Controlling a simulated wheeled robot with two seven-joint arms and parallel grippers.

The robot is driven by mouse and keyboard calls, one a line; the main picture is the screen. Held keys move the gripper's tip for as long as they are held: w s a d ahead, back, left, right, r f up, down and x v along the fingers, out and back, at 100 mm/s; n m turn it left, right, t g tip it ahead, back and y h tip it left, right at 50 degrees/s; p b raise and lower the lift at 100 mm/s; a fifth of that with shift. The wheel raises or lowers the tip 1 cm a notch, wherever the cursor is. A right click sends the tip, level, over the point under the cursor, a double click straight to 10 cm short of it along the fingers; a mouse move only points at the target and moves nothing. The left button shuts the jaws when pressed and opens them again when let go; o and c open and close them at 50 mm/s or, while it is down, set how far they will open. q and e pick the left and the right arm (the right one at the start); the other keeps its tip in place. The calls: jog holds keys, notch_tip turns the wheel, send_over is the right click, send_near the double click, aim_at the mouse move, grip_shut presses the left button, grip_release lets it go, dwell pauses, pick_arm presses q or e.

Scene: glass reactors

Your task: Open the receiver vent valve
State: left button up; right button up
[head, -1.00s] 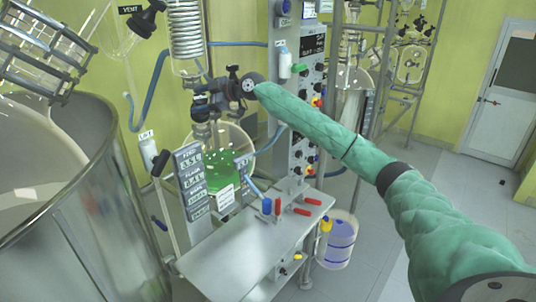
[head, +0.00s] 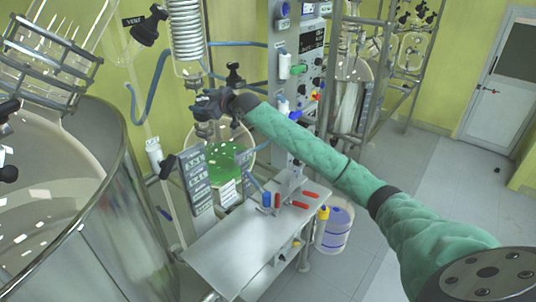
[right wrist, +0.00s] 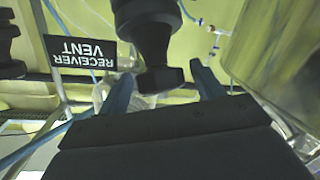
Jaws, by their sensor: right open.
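The receiver vent valve shows in the right wrist view as a black handle (right wrist: 158,76) with a wide flat end, beside an upside-down sign (right wrist: 80,52) reading RECEIVER VENT. It stands between my right gripper's two blue fingers (right wrist: 162,86), which are open and apart from it on both sides; how deep it sits between them I cannot tell. In the head view my right gripper (head: 203,104) is above the green-filled receiver flask (head: 218,160), among dark valve fittings that blend with it. A VENT sign (head: 133,20) and a black knob (head: 147,29) are up to its left.
A large glass vessel (head: 130,190) fills the left side. A coiled glass condenser (head: 187,35) stands above the gripper. A control panel (head: 310,60) is behind my right arm. A steel bench (head: 235,245) with red-handled tools lies below.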

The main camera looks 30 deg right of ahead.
pick_arm(q)
jog(key=shift+r+p, duration=1.25)
jog(key=shift+r, duration=0.25)
pick_arm(e)
jog(key=shift+a+m+t+h, duration=0.1)
jog(key=shift+m+t+h, duration=0.9)
jog(key=shift+m+h, duration=0.6)
pick_arm(q)
jog(key=shift+r+p, duration=1.1)
pick_arm(e)
jog(key=shift+m+t+h, duration=0.7)
jog(key=shift+m+h, duration=1.4)
jog(key=shift+m, duration=0.7)
